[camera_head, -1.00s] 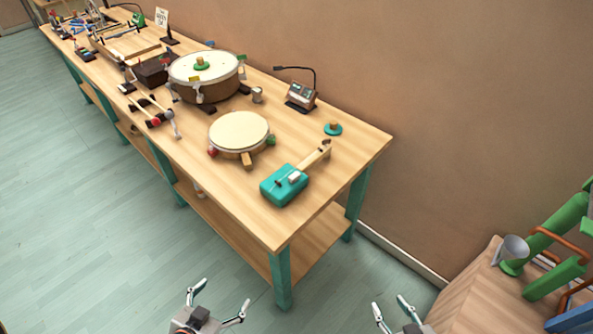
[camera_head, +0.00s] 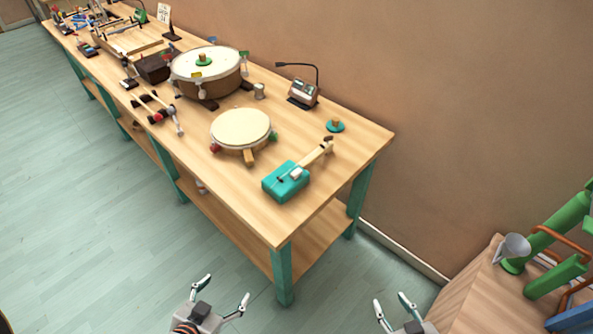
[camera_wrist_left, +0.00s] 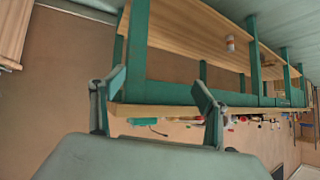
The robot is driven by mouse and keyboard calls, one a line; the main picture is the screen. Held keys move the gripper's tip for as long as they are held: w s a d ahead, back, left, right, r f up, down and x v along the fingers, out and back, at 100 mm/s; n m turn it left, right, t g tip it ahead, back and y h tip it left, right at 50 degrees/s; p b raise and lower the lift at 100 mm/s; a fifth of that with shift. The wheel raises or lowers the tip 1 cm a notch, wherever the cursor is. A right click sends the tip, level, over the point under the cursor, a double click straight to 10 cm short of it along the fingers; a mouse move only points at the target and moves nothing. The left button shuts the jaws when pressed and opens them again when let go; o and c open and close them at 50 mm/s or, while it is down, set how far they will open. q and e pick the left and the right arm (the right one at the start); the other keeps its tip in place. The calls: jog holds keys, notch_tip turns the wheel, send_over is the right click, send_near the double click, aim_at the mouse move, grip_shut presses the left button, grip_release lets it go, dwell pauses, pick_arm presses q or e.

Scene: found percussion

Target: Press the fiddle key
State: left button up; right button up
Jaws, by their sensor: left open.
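The fiddle is a small teal box (camera_head: 286,182) with a pale wooden neck (camera_head: 318,152), lying near the close right end of the workbench in the head view. A small whitish piece on its top may be the key; it is too small to be sure. My left gripper (camera_head: 227,287) is open and empty, below and in front of the bench end, apart from the fiddle. In the left wrist view its spread fingers (camera_wrist_left: 150,90) frame the bench edge. My right gripper (camera_head: 391,298) is open and empty at the bottom, right of the left one.
The wooden bench (camera_head: 265,222) has teal legs and a lower shelf. A small drum (camera_head: 240,128), a large drum (camera_head: 205,62), a teal disc (camera_head: 335,126) and a boxed device with a bent stalk (camera_head: 303,93) stand near the fiddle. A wooden platform (camera_head: 470,290) stands right; floor lies left.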

pick_arm(q)
grip_shut()
dwell(1.2)
